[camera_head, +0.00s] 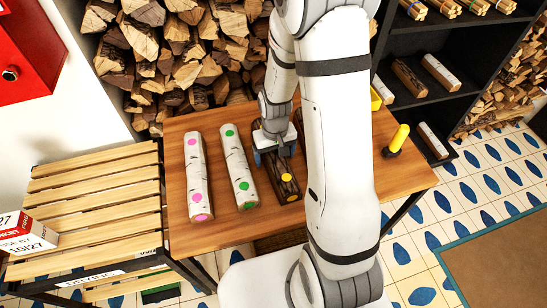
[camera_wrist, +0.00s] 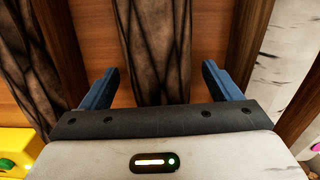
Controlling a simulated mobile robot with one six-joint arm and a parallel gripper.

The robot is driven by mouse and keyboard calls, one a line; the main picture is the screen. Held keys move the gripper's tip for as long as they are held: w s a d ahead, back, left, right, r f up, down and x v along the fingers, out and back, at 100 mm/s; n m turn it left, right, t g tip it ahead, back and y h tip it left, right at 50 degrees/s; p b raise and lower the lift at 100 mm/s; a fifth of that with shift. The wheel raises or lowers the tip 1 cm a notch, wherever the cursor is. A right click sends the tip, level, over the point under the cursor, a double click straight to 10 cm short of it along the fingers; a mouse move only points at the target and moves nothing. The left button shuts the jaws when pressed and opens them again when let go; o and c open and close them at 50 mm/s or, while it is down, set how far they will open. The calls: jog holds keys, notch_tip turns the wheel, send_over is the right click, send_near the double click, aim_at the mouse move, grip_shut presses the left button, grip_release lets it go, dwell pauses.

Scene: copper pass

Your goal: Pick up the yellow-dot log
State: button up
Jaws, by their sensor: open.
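The yellow-dot log (camera_head: 287,185) is dark-barked and lies on the wooden table, right of two pale logs. Its yellow dot shows on its near end; its far part is hidden behind my gripper and arm. My gripper (camera_head: 276,156) is over the log's middle, pointing down. In the wrist view a dark bark log (camera_wrist: 158,50) runs between the two blue fingers of my gripper (camera_wrist: 160,82), with a gap on each side. The fingers are apart and do not touch it. No yellow dot shows in the wrist view.
A pink-dot log (camera_head: 196,180) and a green-dot log (camera_head: 238,170) lie to the left on the table (camera_head: 220,237). A yellow-handled object (camera_head: 397,140) stands at the right. A slatted rack (camera_head: 95,200) adjoins the table's left side; shelves (camera_head: 440,70) stand behind right.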

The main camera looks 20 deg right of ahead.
jog(key=shift+f, duration=0.1)
jog(key=shift+c, duration=0.4)
jog(key=c, duration=1.5)
